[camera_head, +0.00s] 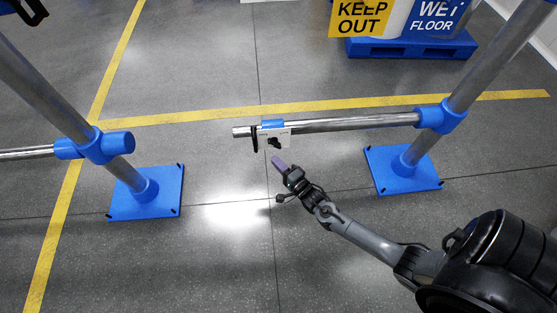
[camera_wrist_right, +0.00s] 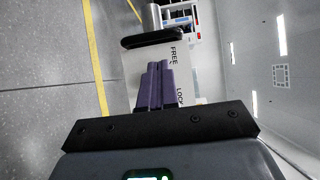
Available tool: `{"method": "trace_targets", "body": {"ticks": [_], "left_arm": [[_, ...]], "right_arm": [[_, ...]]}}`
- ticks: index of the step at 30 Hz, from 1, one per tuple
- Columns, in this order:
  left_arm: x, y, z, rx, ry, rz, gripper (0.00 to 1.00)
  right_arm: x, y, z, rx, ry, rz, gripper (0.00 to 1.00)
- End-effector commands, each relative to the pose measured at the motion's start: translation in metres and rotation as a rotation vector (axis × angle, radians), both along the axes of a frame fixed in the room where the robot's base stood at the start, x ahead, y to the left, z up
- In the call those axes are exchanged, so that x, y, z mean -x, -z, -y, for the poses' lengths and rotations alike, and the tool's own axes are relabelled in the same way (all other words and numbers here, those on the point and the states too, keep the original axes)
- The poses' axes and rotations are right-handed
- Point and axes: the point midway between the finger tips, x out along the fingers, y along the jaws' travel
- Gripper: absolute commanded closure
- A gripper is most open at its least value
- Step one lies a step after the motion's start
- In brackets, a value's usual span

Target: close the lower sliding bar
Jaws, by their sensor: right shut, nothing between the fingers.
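The lower sliding bar (camera_head: 350,124) is a silver tube running left from a blue joint on the right post. Its free end stops short of the blue socket (camera_head: 118,143) on the left post, with a wide gap between. My right gripper (camera_head: 277,162) is shut and empty, just below the plate. In the right wrist view, its purple fingers (camera_wrist_right: 154,85) are together in front of the plate (camera_wrist_right: 133,72), marked FREE and LOCK. Contact cannot be told. My left gripper is not identifiable.
Slanted silver posts stand on blue base plates, left (camera_head: 160,205) and right (camera_head: 414,181). Yellow lines (camera_head: 192,118) mark the grey floor. Warning signs (camera_head: 365,17) stand behind on a blue pallet (camera_head: 412,47). The floor between the posts is clear.

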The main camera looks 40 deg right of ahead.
Motion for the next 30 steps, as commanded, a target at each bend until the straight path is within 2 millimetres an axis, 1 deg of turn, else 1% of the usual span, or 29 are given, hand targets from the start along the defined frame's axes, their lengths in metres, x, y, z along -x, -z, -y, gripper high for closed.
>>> {"method": "trace_targets", "body": {"ticks": [1, 9, 15, 21, 30], "left_arm": [[0.000, 0.008, -0.001, -0.003, 0.002, -0.001, 0.57], [-0.002, 0.028, 0.001, 0.000, 0.002, 0.004, 0.57], [-0.002, 0.037, 0.002, 0.004, -0.001, 0.004, 0.57], [-0.002, 0.039, 0.003, 0.012, -0.006, 0.004, 0.57], [-0.002, 0.038, 0.004, 0.012, -0.006, 0.006, 0.57]], "right_arm": [[-0.009, 0.002, 0.002, 0.002, 0.000, 0.005, 1.00], [-0.051, 0.003, 0.005, 0.001, -0.001, 0.004, 1.00], [-0.072, 0.002, 0.007, 0.002, 0.000, 0.002, 1.00], [-0.080, 0.001, 0.008, 0.001, 0.001, 0.000, 1.00], [-0.081, 0.001, 0.007, 0.001, 0.000, 0.000, 1.00]]}}
